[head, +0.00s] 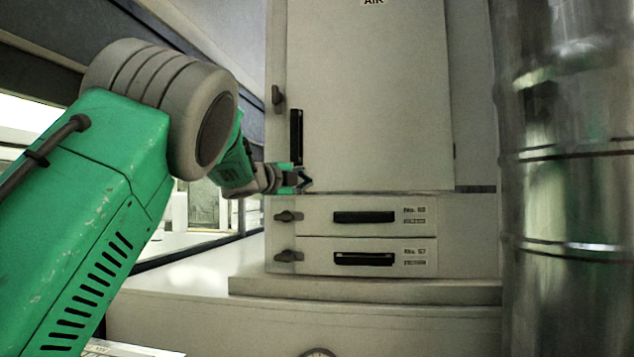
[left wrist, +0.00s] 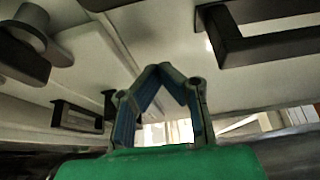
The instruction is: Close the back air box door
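The air box door (head: 370,95) is a tall pale panel marked AIR, above two drawers. It looks shut or nearly shut; I cannot tell if its left edge is flush with the frame. Its black upright handle (head: 297,136) is near the left edge, and a grey latch (head: 278,96) sits on the frame beside it. My left gripper (head: 306,180) is at the door's lower left corner, below the handle. In the left wrist view its fingertips (left wrist: 163,70) meet with nothing between them. Contact with the door is unclear. My right gripper is out of view.
Below the door are an upper drawer (head: 405,227) and a lower drawer (head: 410,264), with black pulls and grey latches. A shiny metal cylinder (head: 565,180) stands close on the right. Windows and a wall lie to the left. A pale ledge (head: 365,289) runs beneath the drawers.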

